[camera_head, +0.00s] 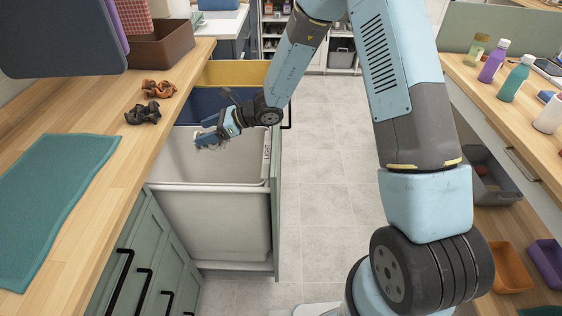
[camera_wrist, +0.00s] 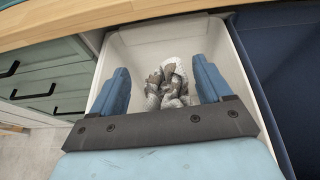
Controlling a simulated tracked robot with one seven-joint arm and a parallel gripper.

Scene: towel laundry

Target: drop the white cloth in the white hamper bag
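The white hamper bag (camera_head: 205,225) is an open-topped white bin in a pulled-out drawer frame. Its inner wall also shows in the wrist view (camera_wrist: 140,45). My gripper (camera_head: 207,138) is over the bag's opening, pointing down and left. In the wrist view its two blue fingers (camera_wrist: 164,88) are wide apart. A crumpled grey-white cloth (camera_wrist: 172,85) shows between and beyond them, with gaps on both sides. In the head view a small pale bit of cloth (camera_head: 212,147) shows just at the fingertips. How far it is from the bag's bottom is hard to tell.
A blue bag (camera_head: 205,103) and a yellow one (camera_head: 235,73) stand behind the white bag. Brown and dark crumpled cloths (camera_head: 143,113) lie on the wooden counter (camera_head: 125,180), near a teal towel (camera_head: 55,200). The floor (camera_head: 330,210) to the right is clear.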

